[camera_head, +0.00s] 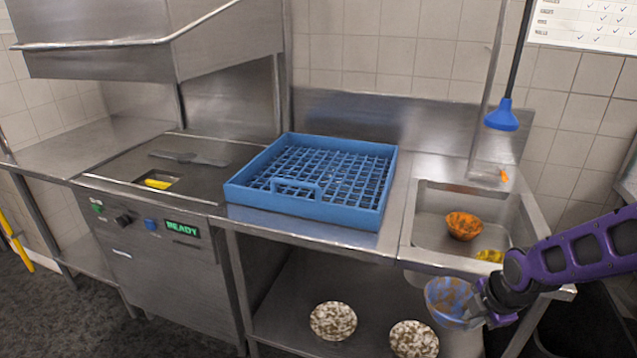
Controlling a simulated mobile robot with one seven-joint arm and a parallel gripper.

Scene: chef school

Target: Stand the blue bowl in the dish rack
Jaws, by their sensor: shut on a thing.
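The blue bowl (447,299) has brown patches on it. My gripper (478,304) is shut on the right side of the bowl. It holds the bowl in front of the sink counter's front edge, low and to the right. The fingertips are small and partly hidden. The blue dish rack (232,192) is a square crate with a grid inside and a front handle. It sits on the steel counter, left of the sink, and looks empty. The bowl and gripper are apart from the rack, to its lower right.
A sink (431,208) holds an orange bowl (463,226) and a yellow item (490,256). A blue-ended sprayer (502,116) hangs above. A dishwasher hood (150,45) stands left of the rack. Two speckled round dishes (333,321) (413,340) lie below the counter.

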